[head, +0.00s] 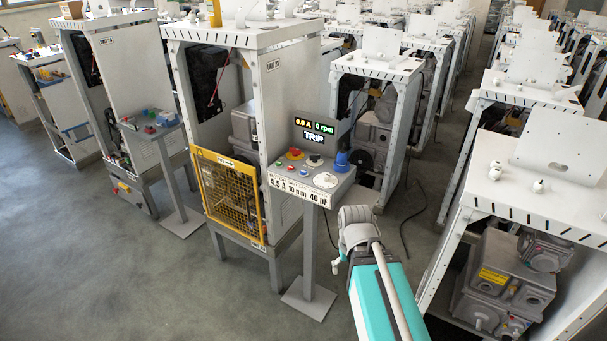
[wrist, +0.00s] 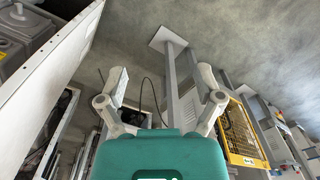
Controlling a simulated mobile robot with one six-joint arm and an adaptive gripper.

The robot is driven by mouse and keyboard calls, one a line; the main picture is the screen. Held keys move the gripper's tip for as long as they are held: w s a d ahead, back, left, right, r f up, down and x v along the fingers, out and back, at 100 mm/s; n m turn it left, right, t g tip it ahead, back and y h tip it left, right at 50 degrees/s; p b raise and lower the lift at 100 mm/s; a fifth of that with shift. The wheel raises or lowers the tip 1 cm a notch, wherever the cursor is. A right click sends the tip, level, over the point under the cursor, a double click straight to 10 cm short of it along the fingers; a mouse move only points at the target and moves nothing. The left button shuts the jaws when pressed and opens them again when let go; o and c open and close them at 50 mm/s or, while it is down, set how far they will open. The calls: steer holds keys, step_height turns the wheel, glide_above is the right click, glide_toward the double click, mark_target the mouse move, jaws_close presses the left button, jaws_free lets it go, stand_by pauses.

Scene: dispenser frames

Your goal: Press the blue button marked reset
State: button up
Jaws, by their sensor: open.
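The control panel (head: 308,175) stands on a grey pedestal, its display (head: 314,129) showing 0.0 A, 0 rpm and TRIP. On it are a red button on yellow (head: 295,153), a black knob (head: 315,160), a white dial (head: 325,180) and small coloured buttons. A larger blue part (head: 341,161) sits at its right edge. The reset marking is too small to read, so I cannot tell which blue part bears it. My gripper (head: 356,226) is in front of the panel, lower right and apart from it. In the wrist view my gripper (wrist: 162,82) has its fingers spread, empty.
A white cabinet with a yellow mesh guard (head: 228,195) stands left of the panel; the guard also shows in the wrist view (wrist: 240,134). A white frame with grey machinery (head: 505,280) is close on the right. Floor is clear at the lower left.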

jaws_close()
stand_by(0.5)
stand_by(1.2)
